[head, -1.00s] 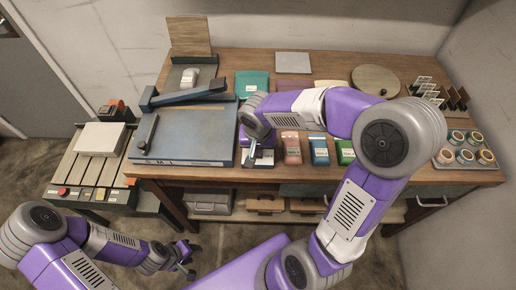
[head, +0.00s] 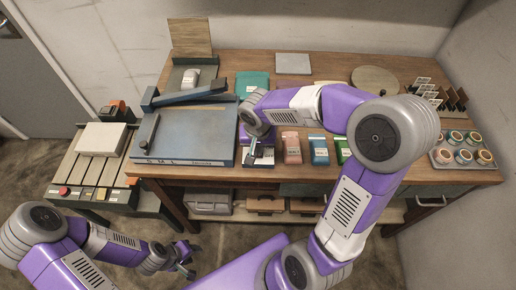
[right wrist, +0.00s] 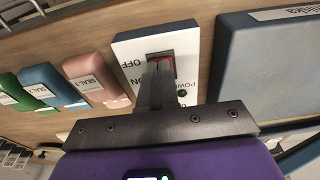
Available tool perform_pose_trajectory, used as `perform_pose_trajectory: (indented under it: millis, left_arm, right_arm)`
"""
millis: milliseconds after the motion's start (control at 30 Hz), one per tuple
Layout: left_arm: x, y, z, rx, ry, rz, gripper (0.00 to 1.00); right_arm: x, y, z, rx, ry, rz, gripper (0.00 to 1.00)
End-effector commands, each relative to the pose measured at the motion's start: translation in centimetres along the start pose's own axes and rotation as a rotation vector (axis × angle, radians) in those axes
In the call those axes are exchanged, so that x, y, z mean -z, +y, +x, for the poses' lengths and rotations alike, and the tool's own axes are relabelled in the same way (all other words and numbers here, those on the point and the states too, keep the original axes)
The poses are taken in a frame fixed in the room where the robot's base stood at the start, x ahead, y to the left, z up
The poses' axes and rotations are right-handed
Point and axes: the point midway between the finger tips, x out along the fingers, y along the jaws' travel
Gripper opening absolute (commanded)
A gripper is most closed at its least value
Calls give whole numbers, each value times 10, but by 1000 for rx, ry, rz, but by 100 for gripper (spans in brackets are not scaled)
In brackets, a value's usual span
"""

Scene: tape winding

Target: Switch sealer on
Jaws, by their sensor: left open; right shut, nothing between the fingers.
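A white switch panel (right wrist: 185,42) with OFF and ON lettering and a red rocker switch (right wrist: 163,62) fills the middle of the right wrist view. A small green dot (right wrist: 181,92) shows beside the ON lettering. My right gripper (right wrist: 157,82) is shut and empty, its fingertips over the switch and hiding part of it; I cannot tell whether they touch it. In the head view my right gripper (head: 252,160) is at the table's front edge, right of the large blue-grey slab (head: 185,135). My left gripper (head: 188,265) is open and empty, low over the floor.
Pink (head: 291,148), blue (head: 318,150) and green (head: 343,150) blocks stand right of my right gripper. A tray (head: 440,160) of several round jars is at the right end. A conveyor (head: 72,172) with a white box (head: 102,139) stands left of the wooden table.

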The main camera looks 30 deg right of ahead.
Motion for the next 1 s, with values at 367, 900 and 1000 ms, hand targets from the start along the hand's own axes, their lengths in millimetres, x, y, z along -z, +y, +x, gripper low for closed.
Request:
perform_pose_trajectory:
  millis: [367, 900, 1000]
  left_arm:
    - [-1, 12, -33, 0, 0, 0, 43]
    - [-2, 19, -51, 0, 0, 0, 43]
    - [-2, 19, -51, 0, 0, 0, 43]
  right_arm:
    - [-3, -4, -61, 4, 15, 1, 0]
    - [-6, -4, -144, 3, 10, -1, 0]
    - [-6, -4, -145, 2, 9, -2, 0]
